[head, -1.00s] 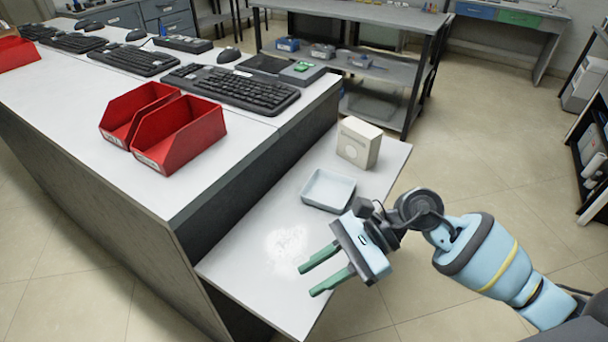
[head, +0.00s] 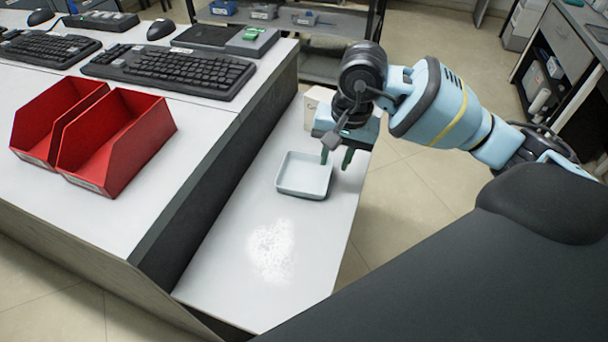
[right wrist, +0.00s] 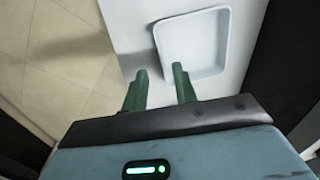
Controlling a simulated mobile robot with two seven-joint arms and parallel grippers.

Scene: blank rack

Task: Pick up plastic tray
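The plastic tray (head: 302,178) is a small, white, shallow, empty rectangle lying on the lower white shelf in the head view. It also shows at the top of the right wrist view (right wrist: 192,42). My right gripper (head: 336,160) is open and empty, fingers pointing down by the tray's right back corner. In the right wrist view (right wrist: 160,72), one fingertip overlaps the tray's edge and the other is outside it. I cannot tell whether they touch it. My left gripper is not in view.
A pale box (head: 316,103) stands behind the tray, partly hidden by my right gripper. The white shelf (head: 222,285) is clear in front, with a whitish patch. The higher desk at left holds red bins (head: 115,150) and keyboards (head: 170,68).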

